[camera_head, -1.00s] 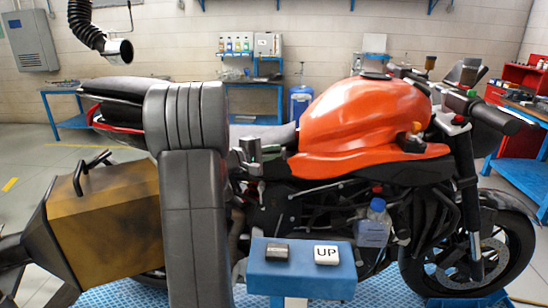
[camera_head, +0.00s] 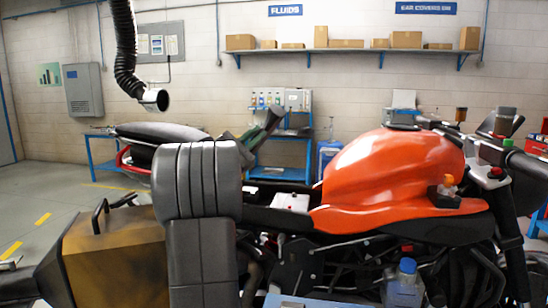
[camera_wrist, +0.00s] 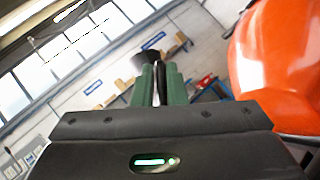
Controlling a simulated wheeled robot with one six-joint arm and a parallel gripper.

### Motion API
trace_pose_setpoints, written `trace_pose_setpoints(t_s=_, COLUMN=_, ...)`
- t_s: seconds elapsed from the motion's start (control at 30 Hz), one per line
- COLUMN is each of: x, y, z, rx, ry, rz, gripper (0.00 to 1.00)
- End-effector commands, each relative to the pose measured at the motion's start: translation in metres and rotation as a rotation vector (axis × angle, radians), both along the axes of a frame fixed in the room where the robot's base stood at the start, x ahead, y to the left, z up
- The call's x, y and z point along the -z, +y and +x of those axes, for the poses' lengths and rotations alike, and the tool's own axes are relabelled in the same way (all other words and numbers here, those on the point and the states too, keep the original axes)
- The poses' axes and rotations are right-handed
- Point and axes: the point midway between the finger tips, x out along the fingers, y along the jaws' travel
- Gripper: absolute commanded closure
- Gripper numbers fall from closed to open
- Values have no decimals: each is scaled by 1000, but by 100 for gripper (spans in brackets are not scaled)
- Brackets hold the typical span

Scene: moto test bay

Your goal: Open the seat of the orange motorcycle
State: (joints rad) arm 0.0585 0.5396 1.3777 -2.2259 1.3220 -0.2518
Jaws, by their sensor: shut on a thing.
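The orange motorcycle (camera_head: 395,165) stands across the head view, its tank to the right. My gripper (camera_head: 252,138) is above the gap between tail and tank, partly hidden by my arm. Its green fingers are shut on a dark piece, which looks like the seat (camera_head: 272,119), tilted up steeply. In the wrist view the fingers (camera_wrist: 162,72) pinch its thin dark edge, and its wider dark end (camera_wrist: 150,57) shows beyond. Below, an open bay with pale and red parts (camera_head: 292,202) shows behind the tank. The seat's lower end is hidden.
The black tail section (camera_head: 160,133) is at left, behind my arm. A black exhaust hose (camera_head: 122,50) hangs above left. A blue bottle (camera_head: 406,280) stands low at front. A shelf with boxes (camera_head: 350,50) is on the back wall.

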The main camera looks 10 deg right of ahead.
Motion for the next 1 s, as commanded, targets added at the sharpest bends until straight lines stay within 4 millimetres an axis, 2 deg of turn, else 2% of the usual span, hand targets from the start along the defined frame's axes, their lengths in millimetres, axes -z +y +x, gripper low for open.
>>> trace_pose_setpoints(t_s=0.03, x=-9, y=10, z=4, rx=-2, ry=13, rz=-40, gripper=100)
trace_pose_setpoints(t_s=0.2, x=-29, y=43, z=20, rx=-1, ry=81, rz=-179, gripper=100)
trace_pose_setpoints(t_s=0.5, x=-47, y=94, z=45, rx=-1, ry=177, rz=-375, gripper=100)
trace_pose_setpoints(t_s=0.73, x=-51, y=116, z=56, rx=1, ry=219, rz=-461, gripper=100)
trace_pose_setpoints(t_s=1.0, x=-51, y=126, z=60, rx=0, ry=239, rz=-496, gripper=100)
